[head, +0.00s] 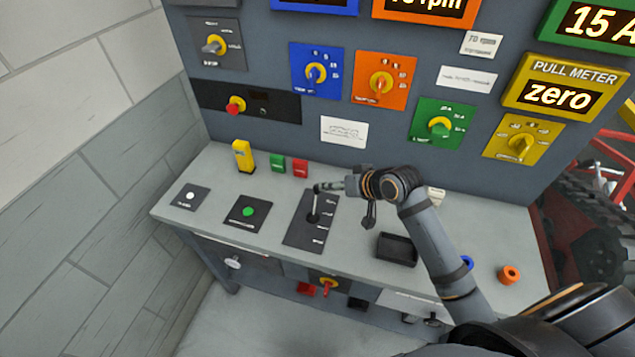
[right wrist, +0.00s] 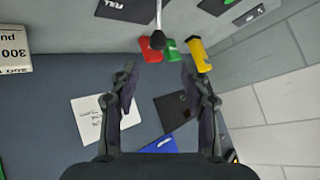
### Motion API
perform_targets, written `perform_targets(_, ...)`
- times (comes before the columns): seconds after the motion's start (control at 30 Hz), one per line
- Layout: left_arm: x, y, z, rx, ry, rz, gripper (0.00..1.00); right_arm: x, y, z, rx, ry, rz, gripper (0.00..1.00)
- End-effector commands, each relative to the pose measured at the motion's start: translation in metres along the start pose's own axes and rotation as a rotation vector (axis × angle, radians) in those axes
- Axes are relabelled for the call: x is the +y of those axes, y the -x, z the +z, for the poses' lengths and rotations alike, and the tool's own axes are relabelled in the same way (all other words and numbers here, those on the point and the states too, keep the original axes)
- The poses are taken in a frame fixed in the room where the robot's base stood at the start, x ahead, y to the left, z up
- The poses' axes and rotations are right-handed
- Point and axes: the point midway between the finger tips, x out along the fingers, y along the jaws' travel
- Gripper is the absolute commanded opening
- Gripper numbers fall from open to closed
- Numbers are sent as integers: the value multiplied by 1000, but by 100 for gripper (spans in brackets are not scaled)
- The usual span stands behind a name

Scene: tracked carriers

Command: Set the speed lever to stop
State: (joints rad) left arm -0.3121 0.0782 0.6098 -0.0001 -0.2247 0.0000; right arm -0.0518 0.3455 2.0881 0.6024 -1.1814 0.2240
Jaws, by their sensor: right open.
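The speed lever (head: 314,206) rises from a dark labelled plate (head: 298,236) on the console top. Its base is near the plate's middle, and the labels beside it are too small to read in the head view. In the right wrist view the lever's round black knob (right wrist: 157,40) is just beyond the fingertips, in line with the gap. The plate (right wrist: 128,8) there shows the word FULL. My right gripper (head: 326,186) is at the lever's top. It is open in the right wrist view (right wrist: 158,67), with nothing gripped. My left gripper is not in view.
Near the lever are a yellow block (head: 243,156), green (head: 277,162) and red (head: 300,168) pieces, and a green button (head: 248,211). A black tray (head: 396,249) and orange ring (head: 509,274) lie to the right. The knob panel (head: 340,95) rises behind.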

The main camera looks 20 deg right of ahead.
Motion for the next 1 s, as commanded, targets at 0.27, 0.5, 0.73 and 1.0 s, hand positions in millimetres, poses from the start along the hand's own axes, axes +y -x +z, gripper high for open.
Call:
perform_targets(0.27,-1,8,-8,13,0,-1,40,-2,-59,0,-2,-3,-2,47)
perform_targets(0.5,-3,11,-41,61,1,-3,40,-1,-84,1,-3,0,0,47)
perform_targets(0.73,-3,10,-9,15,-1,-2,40,0,-86,1,-2,2,1,47)
perform_targets(1.0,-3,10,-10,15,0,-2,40,0,-86,1,-2,1,1,16)
